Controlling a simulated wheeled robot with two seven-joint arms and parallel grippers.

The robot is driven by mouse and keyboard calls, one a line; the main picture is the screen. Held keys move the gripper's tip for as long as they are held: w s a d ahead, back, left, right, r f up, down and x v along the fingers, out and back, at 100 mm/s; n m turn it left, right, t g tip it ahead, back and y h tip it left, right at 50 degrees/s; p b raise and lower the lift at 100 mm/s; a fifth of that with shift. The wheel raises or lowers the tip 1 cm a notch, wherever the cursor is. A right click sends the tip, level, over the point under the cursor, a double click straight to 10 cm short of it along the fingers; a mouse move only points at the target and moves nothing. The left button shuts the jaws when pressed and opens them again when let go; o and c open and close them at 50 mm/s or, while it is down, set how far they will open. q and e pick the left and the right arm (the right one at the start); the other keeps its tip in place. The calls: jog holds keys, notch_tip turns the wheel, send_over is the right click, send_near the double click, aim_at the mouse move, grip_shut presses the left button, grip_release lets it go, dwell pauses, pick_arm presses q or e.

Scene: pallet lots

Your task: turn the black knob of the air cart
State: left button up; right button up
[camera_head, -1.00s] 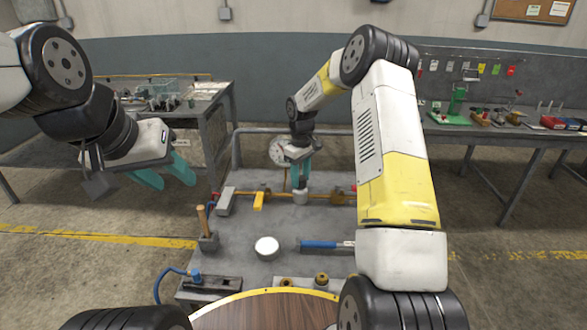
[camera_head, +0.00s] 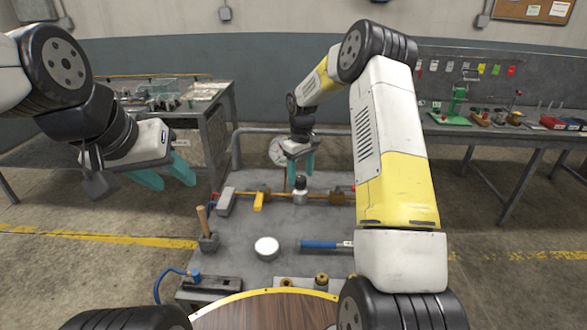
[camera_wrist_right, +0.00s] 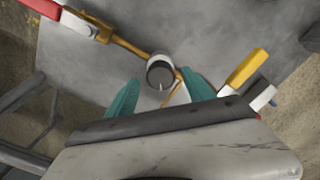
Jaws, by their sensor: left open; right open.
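The black knob (camera_head: 301,183) sits on top of a pale round fitting on the yellow pipe of the air cart (camera_head: 285,222). In the right wrist view the knob (camera_wrist_right: 160,72) shows from above, with a thin pale mark on its top. My right gripper (camera_head: 300,169) is open and empty, just above the knob, fingers pointing down. In the right wrist view its teal fingers stand apart on either side of the knob. My left gripper (camera_head: 169,181) is open and empty, off to the left of the cart. A gauge (camera_head: 277,152) stands behind, partly hidden by the right gripper.
On the cart are a yellow lever (camera_head: 259,201), a wooden-handled tool (camera_head: 205,224), a white round lid (camera_head: 267,247) and a blue-handled tool (camera_head: 319,244). A red handle (camera_wrist_right: 65,17) is on the pipe. Workbenches stand left and right behind.

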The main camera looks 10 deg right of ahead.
aim_at(301, 178)
notch_tip(301, 178, up, 6)
jog(key=shift+r, duration=0.15)
dwell(0.3)
jog(key=shift+s+r, duration=0.1)
jog(key=shift+r, duration=0.2)
jog(key=s+r+m+t, duration=0.3)
jog(key=s+r, duration=1.4)
jog(key=r, duration=0.1)
jog(key=s+m+t+y, duration=0.2)
jog(key=s+m+t, duration=0.1)
jog(key=s, duration=1.5)
jog(key=shift+r, duration=0.15)
jog(key=shift+d, duration=0.1)
dwell(2.1)
